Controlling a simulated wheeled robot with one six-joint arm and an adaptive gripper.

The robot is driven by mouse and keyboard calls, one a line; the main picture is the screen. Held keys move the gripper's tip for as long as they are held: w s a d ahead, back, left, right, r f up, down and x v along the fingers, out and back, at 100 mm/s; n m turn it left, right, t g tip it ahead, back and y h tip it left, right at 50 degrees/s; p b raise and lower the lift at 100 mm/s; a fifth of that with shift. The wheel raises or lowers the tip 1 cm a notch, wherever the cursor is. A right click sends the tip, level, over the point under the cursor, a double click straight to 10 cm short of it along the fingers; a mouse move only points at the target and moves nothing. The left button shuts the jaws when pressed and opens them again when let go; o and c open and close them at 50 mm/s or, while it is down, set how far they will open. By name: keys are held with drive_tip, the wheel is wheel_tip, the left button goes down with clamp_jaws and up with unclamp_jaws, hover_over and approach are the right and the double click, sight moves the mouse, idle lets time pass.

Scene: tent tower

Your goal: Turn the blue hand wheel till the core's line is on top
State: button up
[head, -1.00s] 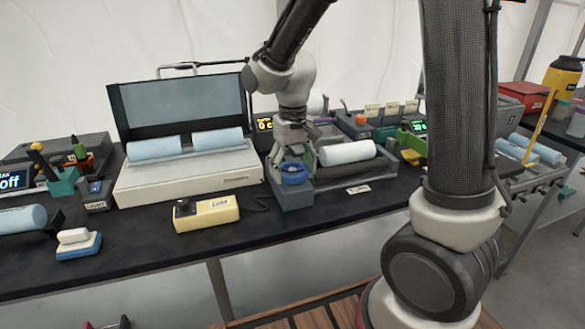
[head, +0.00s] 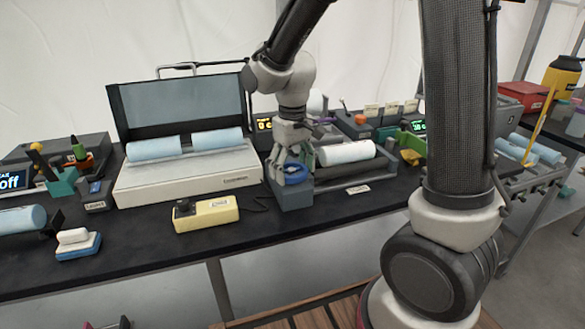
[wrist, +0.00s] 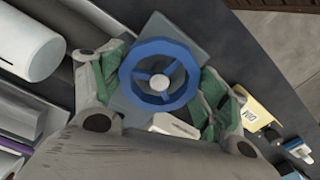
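The blue hand wheel (head: 296,180) sits on a grey block at the front end of a core stand. The wrist view shows the blue ring (wrist: 158,47), its spokes and pale hub from above. My gripper (wrist: 158,80) is over the wheel, one green-padded finger on each side of the rim. The pads look close against the rim, but I cannot tell whether they press on it. In the head view my gripper (head: 292,160) partly hides the wheel. The whitish core (head: 346,152) lies level on the stand right of the wheel.
An open case (head: 190,188) with two light-blue cylinders stands left of the wheel. A yellow box (head: 207,214) lies in front of the case. Small lit displays and coloured tools stand behind the core. The black table front (head: 270,222) is mostly clear.

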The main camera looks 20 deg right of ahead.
sight(299, 173)
drive_tip(key=o, duration=0.3)
wheel_tip(299, 173, up, 12)
idle(0.6)
drive_tip(key=s+d+r+m+t, duration=0.2)
drive_tip(key=s+d+m+t, duration=0.2)
drive_tip(key=s+d, duration=1.1)
drive_tip(key=s, duration=0.4)
